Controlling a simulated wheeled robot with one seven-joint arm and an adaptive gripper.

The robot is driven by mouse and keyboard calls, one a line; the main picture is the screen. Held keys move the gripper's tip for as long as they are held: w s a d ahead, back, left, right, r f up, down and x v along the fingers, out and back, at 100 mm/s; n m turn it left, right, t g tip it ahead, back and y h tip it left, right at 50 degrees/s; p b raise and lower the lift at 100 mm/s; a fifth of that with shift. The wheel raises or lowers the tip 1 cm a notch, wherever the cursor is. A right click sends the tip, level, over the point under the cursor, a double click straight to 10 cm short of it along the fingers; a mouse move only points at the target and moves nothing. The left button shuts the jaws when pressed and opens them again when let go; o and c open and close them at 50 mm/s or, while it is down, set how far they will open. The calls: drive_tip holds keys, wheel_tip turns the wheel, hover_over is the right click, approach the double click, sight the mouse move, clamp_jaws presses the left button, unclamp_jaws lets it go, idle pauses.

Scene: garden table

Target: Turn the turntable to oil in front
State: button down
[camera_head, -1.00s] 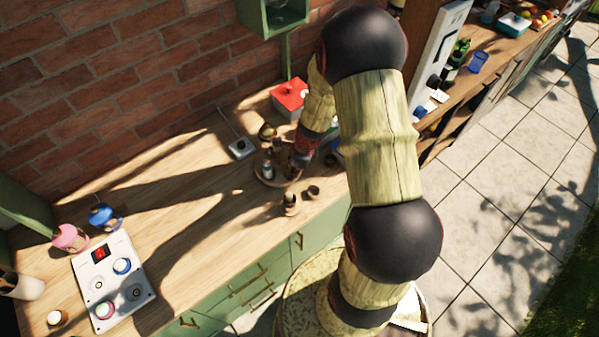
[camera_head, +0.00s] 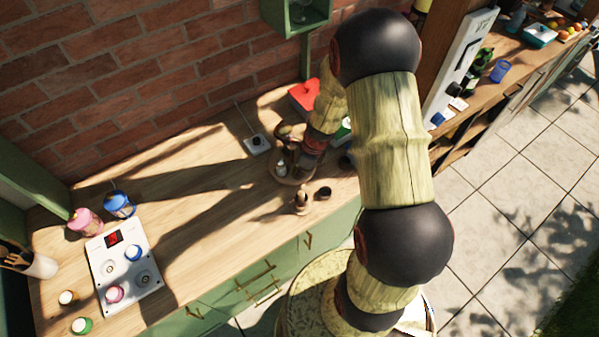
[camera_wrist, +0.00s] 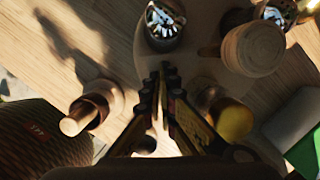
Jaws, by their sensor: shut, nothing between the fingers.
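The turntable (camera_head: 279,179) is a round wooden tray on the counter, with several small containers on it. In the wrist view its pale top (camera_wrist: 200,66) shows below my gripper (camera_wrist: 163,72), whose fingertips are together and empty. A shiny silver-topped container (camera_wrist: 163,22) stands just beyond the fingertips. A round wooden jar (camera_wrist: 252,48) is to the right. A yellow container (camera_wrist: 234,120) sits right of the fingers, partly hidden; I cannot tell whether it is the oil. In the head view my arm hides part of the turntable.
A wooden piece (camera_head: 301,201) and a small dark cup (camera_head: 323,193) stand at the counter's front. A small grey device (camera_head: 257,144) and a red box (camera_head: 304,95) are behind. A white panel with knobs (camera_head: 124,268) lies left. Bare counter lies between it and the turntable.

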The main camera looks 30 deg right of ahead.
sight(287, 177)
drive_tip(key=shift+w+a+m+p, duration=0.2)
drive_tip(key=shift+a+m+p, duration=0.45)
drive_tip(key=shift+m+p, duration=0.4)
drive_tip(key=shift+w+a+m+t+h+p, duration=0.15)
drive_tip(key=shift+w+a+m+h+p, duration=0.2)
drive_tip(key=shift+m, duration=0.35)
drive_tip(key=shift+a+m+t+h+p, duration=0.15)
drive_tip(key=shift+a+m+p, duration=0.15)
drive_tip(key=shift+m+p, duration=0.3)
drive_tip(key=shift+w+a, duration=0.1)
drive_tip(key=shift+a, duration=0.05)
drive_tip(key=shift+w+a+p, duration=0.4)
drive_tip(key=shift+w+p, duration=0.05)
drive_tip(key=shift+p, duration=0.1)
idle(0.5)
